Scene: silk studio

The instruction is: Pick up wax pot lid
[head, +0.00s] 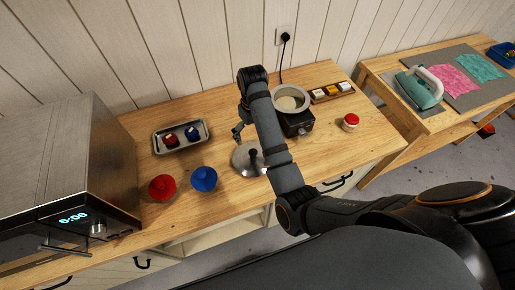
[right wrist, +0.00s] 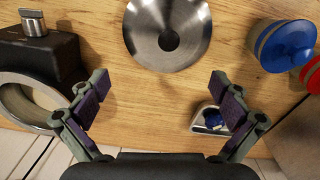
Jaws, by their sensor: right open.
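The wax pot lid (head: 240,163) is a round silver disc with a dark knob and lies on the wooden worktop. It also shows at the top of the right wrist view (right wrist: 144,32), with its dark knob in the middle. My right gripper (head: 238,133) is open and empty, above the worktop on the far side of the lid. In the right wrist view its spread fingertips (right wrist: 160,82) are apart from the lid. The wax pot (head: 290,99) stands uncovered on its black heater (head: 297,124), to the right of the gripper. My left gripper is not in view.
A steel oven (head: 65,170) stands at the left. A red-topped jar (head: 351,121) stands at the right.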

